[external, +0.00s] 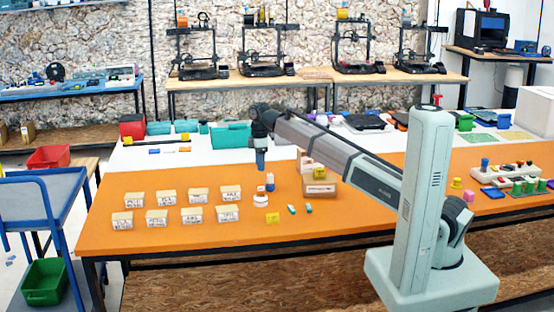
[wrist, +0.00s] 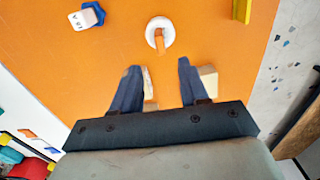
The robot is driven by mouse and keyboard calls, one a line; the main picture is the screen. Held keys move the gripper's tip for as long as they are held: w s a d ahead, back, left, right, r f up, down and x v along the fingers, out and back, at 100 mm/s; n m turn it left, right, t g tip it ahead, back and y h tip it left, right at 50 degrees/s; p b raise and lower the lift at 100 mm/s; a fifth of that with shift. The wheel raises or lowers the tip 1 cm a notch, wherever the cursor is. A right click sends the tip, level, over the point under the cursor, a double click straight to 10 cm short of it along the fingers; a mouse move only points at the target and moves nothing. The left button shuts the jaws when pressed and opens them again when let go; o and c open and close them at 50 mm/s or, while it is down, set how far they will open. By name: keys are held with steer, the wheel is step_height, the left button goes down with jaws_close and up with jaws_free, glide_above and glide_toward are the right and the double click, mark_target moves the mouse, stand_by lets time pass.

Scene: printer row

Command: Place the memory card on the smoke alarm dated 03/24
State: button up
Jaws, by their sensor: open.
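My gripper (external: 261,165) is above the orange table, fingers pointing down. In the wrist view its dark fingers (wrist: 158,88) are apart, with no object visibly held between them. A small white round object (external: 261,199), possibly a smoke alarm, sits on the table below my gripper in the external view. A white rounded object (wrist: 160,32) lies ahead of the fingertips in the wrist view; its middle looks orange-brown. No 03/24 date is readable. I cannot identify the memory card for sure; small green-and-white pieces (external: 292,209) lie to the right.
Two rows of small labelled boxes (external: 195,214) stand on the left of the orange table (external: 180,243). A blue piece with a white face (wrist: 90,15) shows in the wrist view. The front middle is clear.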

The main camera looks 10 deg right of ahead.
steer(key=shift+r, duration=0.95)
